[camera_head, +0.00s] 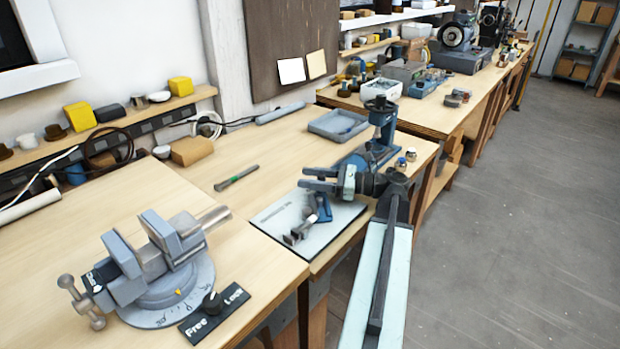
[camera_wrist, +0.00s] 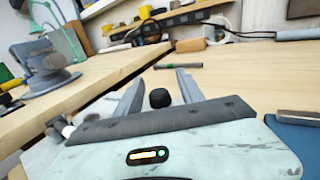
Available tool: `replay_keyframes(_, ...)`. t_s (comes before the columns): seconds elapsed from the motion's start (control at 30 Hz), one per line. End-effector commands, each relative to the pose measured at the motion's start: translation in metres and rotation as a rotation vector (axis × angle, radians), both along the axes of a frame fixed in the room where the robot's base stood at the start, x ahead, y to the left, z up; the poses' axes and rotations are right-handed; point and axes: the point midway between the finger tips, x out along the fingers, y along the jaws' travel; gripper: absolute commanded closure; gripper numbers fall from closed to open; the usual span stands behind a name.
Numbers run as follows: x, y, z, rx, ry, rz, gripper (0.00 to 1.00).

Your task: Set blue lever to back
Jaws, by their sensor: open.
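A small blue fixture (camera_head: 322,208) with grey metal parts sits on the white board with printed text (camera_head: 283,221). It looks like the blue lever's mount, but my gripper partly covers it and the lever's tilt cannot be told. My gripper (camera_head: 308,179) is over the board with its fingers pointing left, close above the fixture. In the wrist view my gripper (camera_wrist: 158,86) is open, its two grey fingers apart.
A blue press (camera_head: 381,135) stands just behind my arm, and a grey-blue tray (camera_head: 338,124) lies beyond. A vise (camera_head: 160,262) with a Free/Lock plate (camera_head: 214,314) is at the left front. A green-handled tool (camera_head: 236,178) lies on the bench, with bare wood around it.

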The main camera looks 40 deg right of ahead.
Motion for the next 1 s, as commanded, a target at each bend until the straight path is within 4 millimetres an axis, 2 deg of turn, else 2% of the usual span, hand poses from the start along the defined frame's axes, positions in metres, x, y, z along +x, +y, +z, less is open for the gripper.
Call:
replay_keyframes(0.13,0.0001,-0.0001,0.0000,0.000,0.000,0.000,0.55)
replay_keyframes(0.17,0.0000,0.0000,0.0000,0.000,0.000,0.000,0.60)
replay_keyframes(0.3,0.0001,0.0001,0.0000,0.000,0.000,0.000,0.99)
replay_keyframes(1.0,0.0005,0.0006,0.0000,0.000,0.000,0.002,1.00)
